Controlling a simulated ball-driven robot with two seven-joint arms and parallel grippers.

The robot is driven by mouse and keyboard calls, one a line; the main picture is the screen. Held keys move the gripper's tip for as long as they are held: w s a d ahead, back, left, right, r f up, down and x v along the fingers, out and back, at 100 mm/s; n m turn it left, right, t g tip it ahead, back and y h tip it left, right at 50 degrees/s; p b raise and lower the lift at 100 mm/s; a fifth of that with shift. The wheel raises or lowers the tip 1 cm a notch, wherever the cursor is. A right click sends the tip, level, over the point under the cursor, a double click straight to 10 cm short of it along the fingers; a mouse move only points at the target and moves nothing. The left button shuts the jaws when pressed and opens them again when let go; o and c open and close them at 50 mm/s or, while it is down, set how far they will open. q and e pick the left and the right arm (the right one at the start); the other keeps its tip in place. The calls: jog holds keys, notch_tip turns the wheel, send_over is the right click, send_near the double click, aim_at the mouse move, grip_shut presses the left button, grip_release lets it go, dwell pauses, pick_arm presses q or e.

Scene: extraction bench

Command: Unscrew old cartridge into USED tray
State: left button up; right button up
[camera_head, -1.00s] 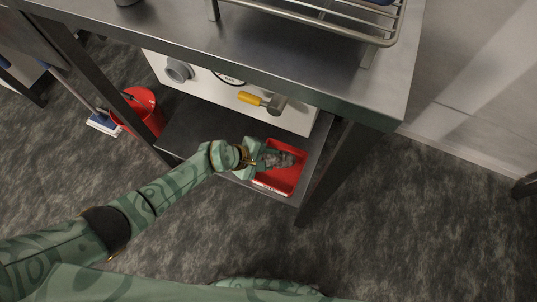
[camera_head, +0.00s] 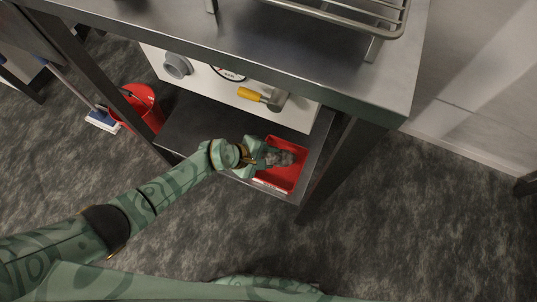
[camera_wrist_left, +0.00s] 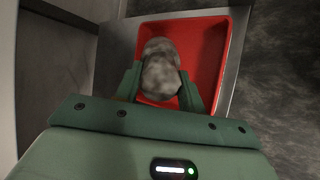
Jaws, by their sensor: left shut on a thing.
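The red tray (camera_head: 284,179) lies on the lower steel shelf under the bench, with a white label on its front edge. My left gripper (camera_head: 264,157) reaches over the tray from the left. It is shut on a mottled grey, rounded cartridge (camera_head: 280,159). In the left wrist view the cartridge (camera_wrist_left: 160,72) sits between the two green fingers (camera_wrist_left: 160,92), over the red tray (camera_wrist_left: 214,50). I cannot tell whether the cartridge touches the tray floor. My right gripper is not in view.
A white panel (camera_head: 205,82) behind the shelf carries a grey round fitting (camera_head: 177,65) and a yellow-handled valve (camera_head: 253,95). A steel bench top (camera_head: 230,40) overhangs the shelf. A bench leg (camera_head: 335,170) stands right of the tray. A red bucket (camera_head: 146,108) stands on the floor at left.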

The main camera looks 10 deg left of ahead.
pick_arm(q)
jog(key=shift+f, duration=0.3)
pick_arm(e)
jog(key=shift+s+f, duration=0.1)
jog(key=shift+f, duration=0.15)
pick_arm(q)
jog(key=o, duration=1.2)
jog(key=shift+a+r, duration=0.2)
jog(key=shift+r, duration=0.05)
jog(key=shift+p+v, duration=3.65)
jog(key=shift+v, duration=4.2)
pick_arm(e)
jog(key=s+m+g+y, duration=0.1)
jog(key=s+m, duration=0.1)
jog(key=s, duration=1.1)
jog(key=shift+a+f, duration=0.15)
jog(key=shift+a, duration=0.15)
